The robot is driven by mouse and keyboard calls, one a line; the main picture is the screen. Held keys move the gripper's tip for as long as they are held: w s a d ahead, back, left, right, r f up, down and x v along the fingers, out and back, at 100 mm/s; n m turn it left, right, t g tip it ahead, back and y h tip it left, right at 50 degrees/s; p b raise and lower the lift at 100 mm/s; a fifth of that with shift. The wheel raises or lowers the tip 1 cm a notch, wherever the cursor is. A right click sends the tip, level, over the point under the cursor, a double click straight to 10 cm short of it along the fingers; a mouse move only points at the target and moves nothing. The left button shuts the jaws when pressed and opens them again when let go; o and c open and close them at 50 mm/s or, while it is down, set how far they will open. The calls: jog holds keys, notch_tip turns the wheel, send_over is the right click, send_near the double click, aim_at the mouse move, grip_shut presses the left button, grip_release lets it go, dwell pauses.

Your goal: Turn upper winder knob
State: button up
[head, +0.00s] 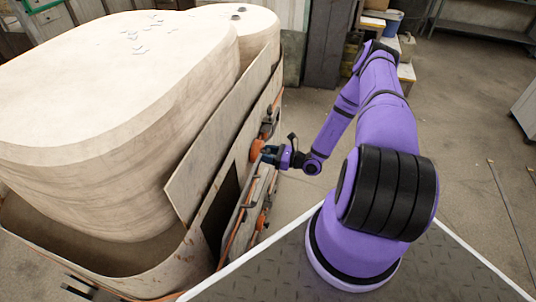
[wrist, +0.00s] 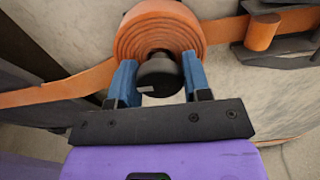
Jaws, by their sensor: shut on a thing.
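The upper winder shows as a coiled orange strap roll (wrist: 160,28) with a dark round knob (wrist: 158,80) at its centre. In the wrist view my gripper (wrist: 158,66) has one blue finger on each side of the knob and is shut on it. The fingertips reach the lower edge of the orange coil. In the head view the orange roll (head: 257,149) is on the side of the large container, and my gripper (head: 268,155) meets it from the right. The knob itself is hidden there by the gripper.
An orange strap (wrist: 60,88) runs left from the coil, and a second orange piece (wrist: 262,32) sits by dark metal at the right. The container (head: 100,270) holds a large pale block (head: 110,90). Lower orange fittings (head: 261,220) are below the gripper. Floor (head: 450,110) at right is mostly clear.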

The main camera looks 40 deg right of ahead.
jog(key=m, duration=1.2)
jog(key=shift+m, duration=0.3)
jog(key=m, duration=0.4)
jog(key=shift+m, duration=0.3)
jog(key=m, duration=0.3)
jog(key=shift+m, duration=0.3)
jog(key=m, duration=0.4)
jog(key=shift+d, duration=0.1)
jog(key=m, duration=0.5)
jog(key=shift+m, duration=1.9)
jog(key=shift+f, duration=0.1)
